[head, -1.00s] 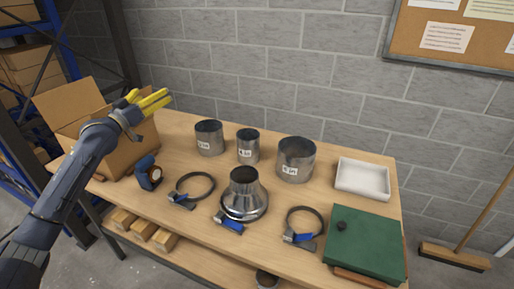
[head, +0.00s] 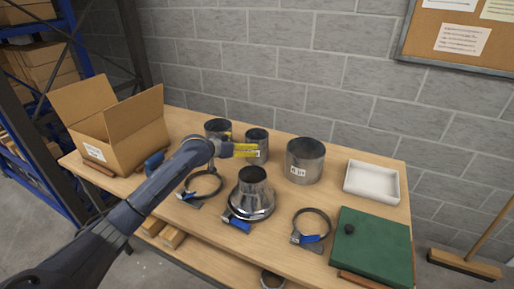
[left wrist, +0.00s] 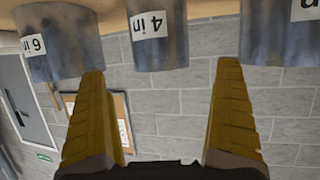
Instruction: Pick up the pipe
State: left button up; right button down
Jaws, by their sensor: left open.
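Three grey metal pipe pieces stand upright in a row towards the back of the table. The middle, narrowest pipe (head: 257,135) carries a "4 in" label in the left wrist view (left wrist: 158,45). The wide right pipe (head: 305,160) shows "6 in" in the wrist view (left wrist: 62,50). The left pipe (head: 217,126) is partly hidden behind my arm; its label is cut off in the wrist view (left wrist: 280,35). My left gripper (head: 255,150) is open and empty, its yellow fingers in front of the middle pipe and pointing towards it. My right gripper is not in view.
A flanged metal reducer (head: 250,203) stands at the front, between ring clamps (head: 205,184) and (head: 311,225) with blue handles. A cardboard box (head: 130,140) is at the left, a white tray (head: 372,182) and green case (head: 370,248) at the right. A block wall is behind.

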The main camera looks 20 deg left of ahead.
pick_arm(q)
jog(key=shift+x, duration=5.55)
jog(key=shift+r, duration=0.15)
jog(key=shift+c, duration=0.4)
jog(key=c, duration=1)
